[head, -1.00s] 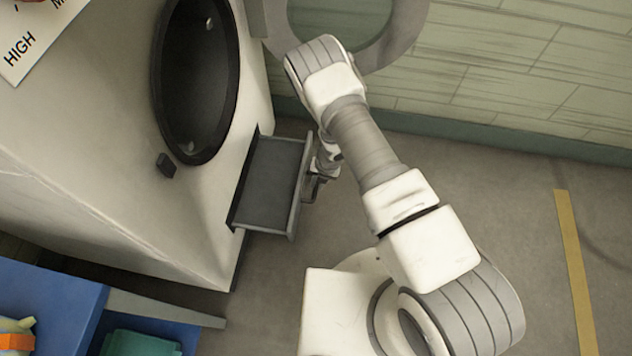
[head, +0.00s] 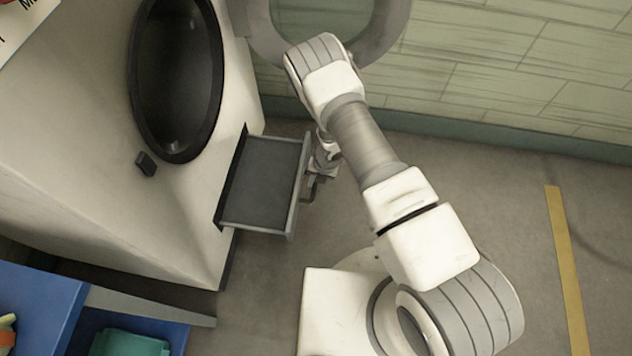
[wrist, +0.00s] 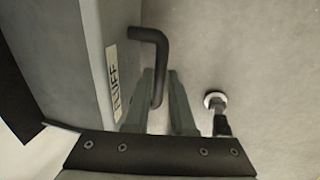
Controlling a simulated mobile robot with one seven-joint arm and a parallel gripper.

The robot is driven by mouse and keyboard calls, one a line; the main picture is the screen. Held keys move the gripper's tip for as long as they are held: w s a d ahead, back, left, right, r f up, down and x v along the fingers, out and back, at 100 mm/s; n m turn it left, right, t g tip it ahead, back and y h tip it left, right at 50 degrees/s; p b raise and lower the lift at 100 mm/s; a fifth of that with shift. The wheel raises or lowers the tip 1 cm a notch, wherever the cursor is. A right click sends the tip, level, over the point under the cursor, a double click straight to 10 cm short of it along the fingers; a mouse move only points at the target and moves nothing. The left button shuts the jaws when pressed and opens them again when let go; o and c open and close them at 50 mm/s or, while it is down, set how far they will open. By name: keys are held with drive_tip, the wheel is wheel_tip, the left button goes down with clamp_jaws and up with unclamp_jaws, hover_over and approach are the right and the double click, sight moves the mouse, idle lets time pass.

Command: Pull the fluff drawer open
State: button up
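The fluff drawer (head: 265,180) is a dark grey tray sticking well out of the low front of the white machine, below its round door. Its front panel carries a FLUFF label (wrist: 115,80) in the wrist view. A dark bent bar handle (wrist: 152,36) stands out from that panel. My gripper (wrist: 161,76) has one finger on each side of the handle bar, close against it, and looks shut on it. In the head view my gripper is at the handle, partly hidden by my wrist.
The white machine (head: 60,170) with its dark round door (head: 178,80) stands at left. A tiled wall (head: 500,70) runs behind.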

drive_tip(key=o, duration=0.3)
drive_tip(key=d+r+p, duration=0.1)
drive_tip(key=r+p, duration=0.1)
drive_tip(key=r, duration=0.3)
drive_tip(key=d+r+p, duration=0.1)
drive_tip(key=r+p, duration=0.1)
drive_tip(key=r, duration=0.4)
drive_tip(key=d+r+p, duration=0.1)
drive_tip(key=r+p, duration=0.1)
drive_tip(key=r, duration=0.4)
drive_tip(key=shift+s+d, duration=0.15)
drive_tip(key=shift+d, duration=0.05)
